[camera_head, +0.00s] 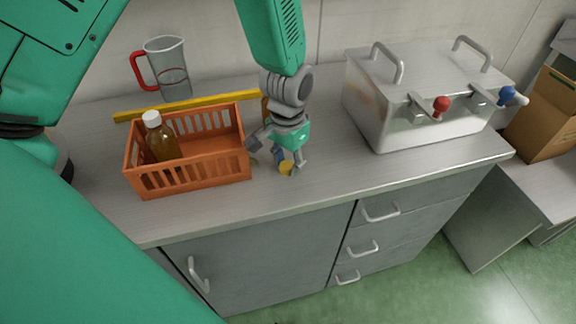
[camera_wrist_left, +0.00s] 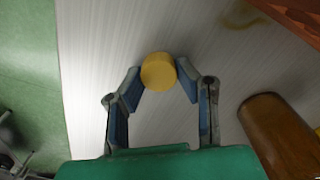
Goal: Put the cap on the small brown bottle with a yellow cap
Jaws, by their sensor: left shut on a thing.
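My left gripper (camera_head: 283,166) is shut on a yellow cap (camera_head: 287,168), low over the counter in front of the crate's right side. In the left wrist view the cap (camera_wrist_left: 158,72) sits between the two fingertips (camera_wrist_left: 158,82). A brown bottle (camera_wrist_left: 280,135) shows at the right edge of that view, apart from the gripper and cut off by the frame. In the head view only a brown sliver (camera_head: 265,106) shows behind my left wrist, so its mouth is hidden. My right gripper is not in view.
An orange crate (camera_head: 195,182) left of the gripper holds a brown bottle with a white cap (camera_head: 160,138). A steel tank (camera_head: 420,125) stands right. The counter between is clear.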

